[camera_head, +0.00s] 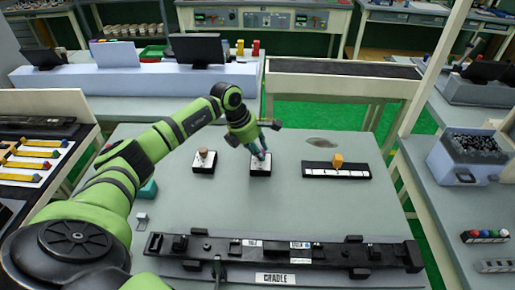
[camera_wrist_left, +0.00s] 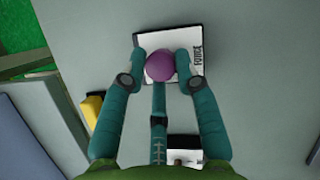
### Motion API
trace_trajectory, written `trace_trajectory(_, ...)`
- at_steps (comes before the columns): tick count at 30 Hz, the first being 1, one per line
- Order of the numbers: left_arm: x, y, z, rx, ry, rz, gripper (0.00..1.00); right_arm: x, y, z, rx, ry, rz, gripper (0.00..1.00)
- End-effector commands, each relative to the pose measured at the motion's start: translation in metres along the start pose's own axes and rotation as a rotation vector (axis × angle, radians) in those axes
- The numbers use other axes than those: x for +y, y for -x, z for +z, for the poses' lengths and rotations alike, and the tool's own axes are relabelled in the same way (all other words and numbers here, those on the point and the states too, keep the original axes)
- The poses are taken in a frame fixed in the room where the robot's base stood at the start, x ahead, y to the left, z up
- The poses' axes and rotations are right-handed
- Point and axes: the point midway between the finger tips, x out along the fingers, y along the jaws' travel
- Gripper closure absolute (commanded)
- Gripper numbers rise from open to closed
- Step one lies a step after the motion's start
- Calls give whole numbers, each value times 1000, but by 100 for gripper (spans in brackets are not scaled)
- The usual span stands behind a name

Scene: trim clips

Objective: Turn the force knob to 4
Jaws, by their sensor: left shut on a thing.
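The force knob (camera_wrist_left: 160,66) is a purple ball on a white, dark-edged plate (camera_wrist_left: 182,42) printed FORCE, seen in the left wrist view. In the head view its plate (camera_head: 260,169) lies at the middle of the grey table, and the fingers mostly hide the knob. My left gripper (camera_wrist_left: 162,68) is shut on the knob, with teal fingers on either side of it and one below. It also shows in the head view (camera_head: 261,156), reaching down onto the plate. The number the knob points to cannot be read. My right gripper is not in view.
A brown knob (camera_head: 203,152) on a small plate stands left of the force knob. A long black cradle fixture (camera_head: 220,246) lies along the near side. Bare table lies between them.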

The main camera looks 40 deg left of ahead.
Motion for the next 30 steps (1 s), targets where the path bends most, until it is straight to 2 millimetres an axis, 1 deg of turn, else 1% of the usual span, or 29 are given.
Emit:
trace_trajectory(1,-4,-1,4,-8,29,8,100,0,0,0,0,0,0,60)
trace_trajectory(9,-5,-1,5,-11,228,91,100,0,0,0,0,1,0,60)
trace_trajectory(15,-6,-1,6,-13,341,135,100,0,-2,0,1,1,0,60)
trace_trajectory(22,-6,-1,7,-15,415,166,100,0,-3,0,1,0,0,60)
trace_trajectory(30,-5,0,8,-16,440,176,100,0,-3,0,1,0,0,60)
